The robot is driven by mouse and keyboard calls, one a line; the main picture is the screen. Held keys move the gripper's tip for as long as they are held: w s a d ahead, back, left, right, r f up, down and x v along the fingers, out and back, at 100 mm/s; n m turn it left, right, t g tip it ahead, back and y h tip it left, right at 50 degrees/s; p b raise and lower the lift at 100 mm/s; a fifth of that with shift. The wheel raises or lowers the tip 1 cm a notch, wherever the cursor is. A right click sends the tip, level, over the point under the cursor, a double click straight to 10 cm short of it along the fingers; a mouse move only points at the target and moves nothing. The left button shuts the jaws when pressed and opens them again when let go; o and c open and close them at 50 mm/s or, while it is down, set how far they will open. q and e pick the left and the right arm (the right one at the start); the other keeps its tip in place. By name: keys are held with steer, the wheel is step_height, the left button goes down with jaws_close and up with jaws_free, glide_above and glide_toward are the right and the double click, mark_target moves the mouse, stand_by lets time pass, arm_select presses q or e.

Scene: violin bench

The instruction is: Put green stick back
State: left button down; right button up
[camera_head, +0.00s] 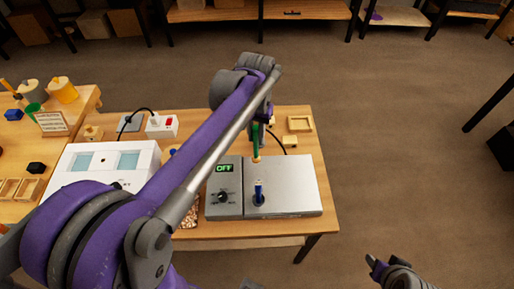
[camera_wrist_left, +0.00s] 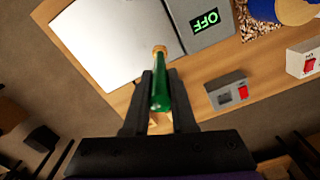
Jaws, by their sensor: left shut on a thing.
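My left gripper (camera_head: 258,136) is shut on the green stick (camera_wrist_left: 161,92), with its tan tip pointing away from the gripper. The stick also shows in the head view (camera_head: 256,145), tip down near the back edge of the silver box (camera_head: 290,185). I cannot tell whether the tip touches anything.
A grey control unit (camera_head: 224,205) reading OFF adjoins the silver box. Behind are a small wooden block (camera_head: 290,142), a wooden tray (camera_head: 300,123) and a red switch box (camera_head: 162,127). A white device (camera_head: 120,158) stands left. My left arm hides the table's middle.

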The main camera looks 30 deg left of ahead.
mark_target(257, 144)
arm_select(q)
steer(key=shift+f, duration=2.35)
steer(key=shift+f, duration=0.2)
steer(key=c, duration=0.7)
jaws_free()
steer(key=shift+c, duration=0.2)
steer(key=shift+r, duration=0.1)
steer(key=shift+r, duration=0.3)
step_height(257, 144, up, 12)
steer(key=shift+f+p, duration=0.15)
steer(key=shift+p, duration=0.15)
